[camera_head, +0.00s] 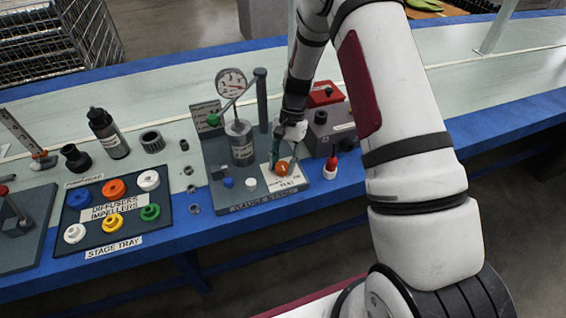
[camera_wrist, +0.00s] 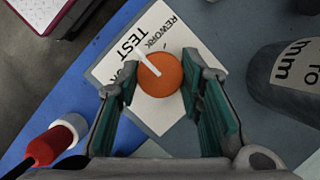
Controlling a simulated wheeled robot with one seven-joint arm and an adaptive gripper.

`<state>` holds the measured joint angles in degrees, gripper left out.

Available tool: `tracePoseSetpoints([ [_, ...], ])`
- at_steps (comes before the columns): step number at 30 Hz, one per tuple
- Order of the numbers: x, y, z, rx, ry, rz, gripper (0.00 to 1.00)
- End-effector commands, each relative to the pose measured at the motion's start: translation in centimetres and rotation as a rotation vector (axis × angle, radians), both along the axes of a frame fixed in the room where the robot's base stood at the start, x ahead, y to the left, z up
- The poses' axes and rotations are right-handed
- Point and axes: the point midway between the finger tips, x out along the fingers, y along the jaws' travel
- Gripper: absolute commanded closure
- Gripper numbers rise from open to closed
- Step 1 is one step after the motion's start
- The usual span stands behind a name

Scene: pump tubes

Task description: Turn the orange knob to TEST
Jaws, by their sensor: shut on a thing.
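The orange knob (camera_wrist: 166,78) sits on a white label plate (camera_wrist: 108,64) on the test stand. In the wrist view its white pointer line points up and left, close to the word TEST. REWORK is printed to the right of TEST, and a third word at the left is partly hidden by a finger. My gripper (camera_wrist: 165,85) comes down from above with one finger on each side of the knob and is shut on it. In the head view the knob (camera_head: 281,168) shows below my gripper (camera_head: 277,157), and the pointer is too small to read.
A grey cylinder (camera_head: 240,146) and a gauge (camera_head: 231,84) stand left of the knob on the same stand. A red-and-white bottle (camera_head: 331,167) and a grey box with a red top (camera_head: 328,125) are close on the right. The stage tray (camera_head: 161,222) lies farther left.

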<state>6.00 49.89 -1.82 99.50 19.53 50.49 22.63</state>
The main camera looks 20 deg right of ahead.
Motion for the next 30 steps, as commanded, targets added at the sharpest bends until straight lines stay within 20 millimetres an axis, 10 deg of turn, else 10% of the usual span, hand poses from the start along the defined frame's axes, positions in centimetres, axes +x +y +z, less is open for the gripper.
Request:
tracePoseSetpoints([
  [11,0.0,0.0,-0.1,0.0,0.0,0.004,0.94],
  [12,0.0,0.0,-0.1,0.0,0.0,0.004,0.61],
  [15,0.0,0.0,-0.1,0.0,0.0,0.004,0.46],
  [30,0.7,-0.6,2.1,0.0,-0.003,0.002,0.46],
])
